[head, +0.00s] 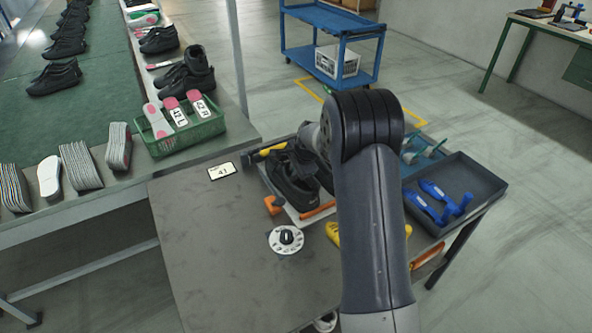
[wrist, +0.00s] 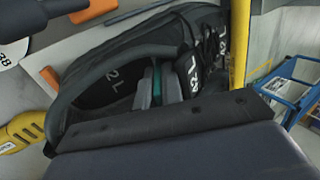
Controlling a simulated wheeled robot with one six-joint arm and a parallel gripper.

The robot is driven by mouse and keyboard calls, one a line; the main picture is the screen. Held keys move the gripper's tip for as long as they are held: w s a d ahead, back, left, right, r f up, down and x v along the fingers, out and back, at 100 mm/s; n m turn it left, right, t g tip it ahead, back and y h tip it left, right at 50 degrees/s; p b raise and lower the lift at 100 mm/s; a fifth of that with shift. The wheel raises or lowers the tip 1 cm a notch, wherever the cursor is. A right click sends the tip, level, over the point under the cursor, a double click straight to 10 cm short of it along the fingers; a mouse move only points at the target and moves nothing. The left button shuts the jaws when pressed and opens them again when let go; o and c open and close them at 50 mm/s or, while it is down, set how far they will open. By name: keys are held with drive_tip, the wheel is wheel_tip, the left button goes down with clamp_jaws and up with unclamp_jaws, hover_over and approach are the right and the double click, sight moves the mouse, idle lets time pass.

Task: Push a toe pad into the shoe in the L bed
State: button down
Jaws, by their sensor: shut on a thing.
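A black shoe (head: 292,188) lies in a bed on the table in the head view, partly behind my arm. The wrist view shows the shoe's open collar (wrist: 62,92) close up, with a dark insole marked "2 L" (wrist: 105,90) inside. My gripper (wrist: 160,90) reaches into the shoe's opening, its two grey fingers close together. It is shut on a thin teal piece, seemingly the toe pad (wrist: 157,84). The toe end inside the shoe is hidden. In the head view my gripper is hidden behind my arm and the shoe.
A dial (head: 287,239) and a card (head: 222,171) lie on the table. A dark tray (head: 484,184) with blue tools is at right. A green crate (head: 217,127) of insoles stands at left. The table's front left is clear.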

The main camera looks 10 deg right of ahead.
drive_tip(key=c, duration=1.5)
unclamp_jaws()
drive_tip(key=shift+s, duration=0.1)
drive_tip(key=shift+s+d+r, duration=0.2)
drive_tip(key=shift+s, duration=0.3)
drive_tip(key=shift+s+d+r, duration=0.15)
drive_tip(key=shift+s+r, duration=0.05)
drive_tip(key=shift+s, duration=0.25)
drive_tip(key=shift+r, duration=0.1)
drive_tip(key=shift+r+p, duration=0.9)
drive_tip(key=shift+r, duration=0.5)
